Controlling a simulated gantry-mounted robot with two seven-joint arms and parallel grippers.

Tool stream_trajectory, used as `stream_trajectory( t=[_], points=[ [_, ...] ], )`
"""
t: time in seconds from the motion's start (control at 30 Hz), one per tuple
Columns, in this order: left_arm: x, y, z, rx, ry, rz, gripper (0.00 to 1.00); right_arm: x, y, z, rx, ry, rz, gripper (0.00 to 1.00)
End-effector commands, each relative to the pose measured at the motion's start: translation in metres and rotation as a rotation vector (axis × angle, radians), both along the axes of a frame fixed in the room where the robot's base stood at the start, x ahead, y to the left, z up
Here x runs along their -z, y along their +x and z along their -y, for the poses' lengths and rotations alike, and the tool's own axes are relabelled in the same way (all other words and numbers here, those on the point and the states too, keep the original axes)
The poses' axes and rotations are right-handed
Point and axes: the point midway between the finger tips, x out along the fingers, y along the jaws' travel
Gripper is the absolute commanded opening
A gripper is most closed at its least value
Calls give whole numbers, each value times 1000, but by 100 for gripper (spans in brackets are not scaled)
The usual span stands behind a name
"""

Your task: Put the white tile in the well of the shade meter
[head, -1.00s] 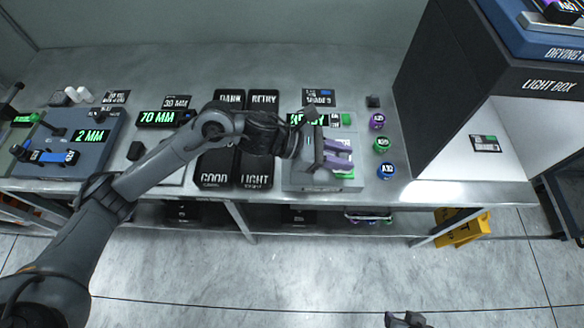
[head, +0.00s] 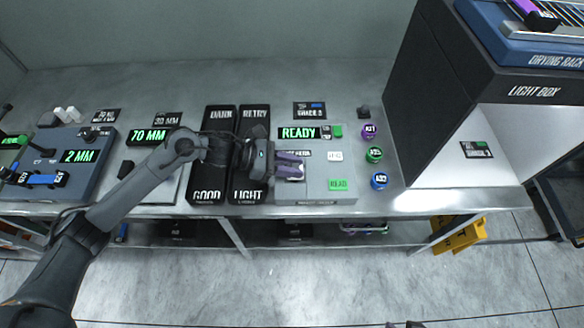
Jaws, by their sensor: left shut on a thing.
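The shade meter (head: 315,189) is a grey box on the bench with a green READY display (head: 303,132) behind it. A white button (head: 335,156) and a green READ button (head: 339,184) are on its right side. My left gripper (head: 291,166), with purple fingers, is over the left part of the meter. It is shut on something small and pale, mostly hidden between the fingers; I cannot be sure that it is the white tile. The meter's well cannot be made out and may be under the fingers. Only a tip of my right gripper (head: 405,325) shows at the bottom edge.
Dark trays marked DARK, RETRY, GOOD and LIGHT (head: 212,189) stand left of the meter. Purple, green and blue round pieces (head: 374,155) stand to its right. The light box (head: 455,80) rises at the right. A 2 MM device (head: 85,172) is at the far left.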

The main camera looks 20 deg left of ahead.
Motion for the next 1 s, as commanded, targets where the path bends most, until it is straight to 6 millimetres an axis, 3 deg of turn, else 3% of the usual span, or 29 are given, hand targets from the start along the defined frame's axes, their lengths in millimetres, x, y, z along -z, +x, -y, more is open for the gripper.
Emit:
stream_trajectory(
  t=[0.13, 0.63, 0.67, 0.7, 0.8, 1.0],
  points=[
    [14, 0, 0, -1, -1, 0, 0, 1, 0, 0, 0, 0, -1, 43],
    [21, 0, 0, 0, 1, 2, 0, 7, 0, -1, 2, 3, 0, 43],
    [19, 0, 0, 0, 0, 1, 34, 6, 0, -1, 3, 3, 0, 43],
    [19, 0, 0, 0, 0, 1, 40, 5, 0, -1, 3, 4, -2, 43],
    [19, 0, 0, 0, 0, 1, 55, 5, 0, -1, 4, 7, -1, 43],
    [17, 0, 0, 0, -1, 0, 55, 3, 0, -2, 6, 8, -1, 43]
  ],
)
